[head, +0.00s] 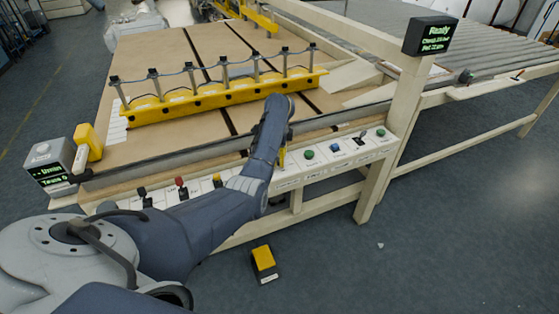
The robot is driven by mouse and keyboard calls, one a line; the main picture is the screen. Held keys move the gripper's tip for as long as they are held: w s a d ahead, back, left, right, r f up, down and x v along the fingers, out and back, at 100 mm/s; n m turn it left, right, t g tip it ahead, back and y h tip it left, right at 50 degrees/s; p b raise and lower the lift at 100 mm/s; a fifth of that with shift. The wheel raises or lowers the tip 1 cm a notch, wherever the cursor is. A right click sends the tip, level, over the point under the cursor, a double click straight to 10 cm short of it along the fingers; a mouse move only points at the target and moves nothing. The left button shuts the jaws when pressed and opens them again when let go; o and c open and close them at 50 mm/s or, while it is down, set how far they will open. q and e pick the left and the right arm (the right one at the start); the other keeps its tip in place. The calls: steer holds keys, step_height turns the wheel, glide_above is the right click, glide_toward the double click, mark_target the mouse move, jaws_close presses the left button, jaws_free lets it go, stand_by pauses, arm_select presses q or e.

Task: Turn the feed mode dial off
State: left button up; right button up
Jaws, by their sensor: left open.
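A control panel (290,172) runs along the front of the cream-framed table and carries several coloured knobs, buttons and levers. Its labels are too small to read, so I cannot tell which control is the feed mode dial. On the right part of the panel are a green button (309,152), a blue control (335,148), a small lever (361,138) and another green button (381,132). My left gripper (286,143) is open, mostly hidden by my own forearm, over the middle of the panel. I cannot tell whether it touches anything. My right gripper is out of view.
A yellow bar with several posts (215,97) spans the tabletop. A lit display (431,36) tops the right post, reading "Ready". A grey box with a display (50,165) stands at the left corner. A yellow-topped pedal (264,262) lies on the floor. Open floor is at the right.

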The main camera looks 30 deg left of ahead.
arm_select(q)
steer(key=shift+f, duration=0.55)
steer(key=shift+c, duration=0.2)
jaws_close()
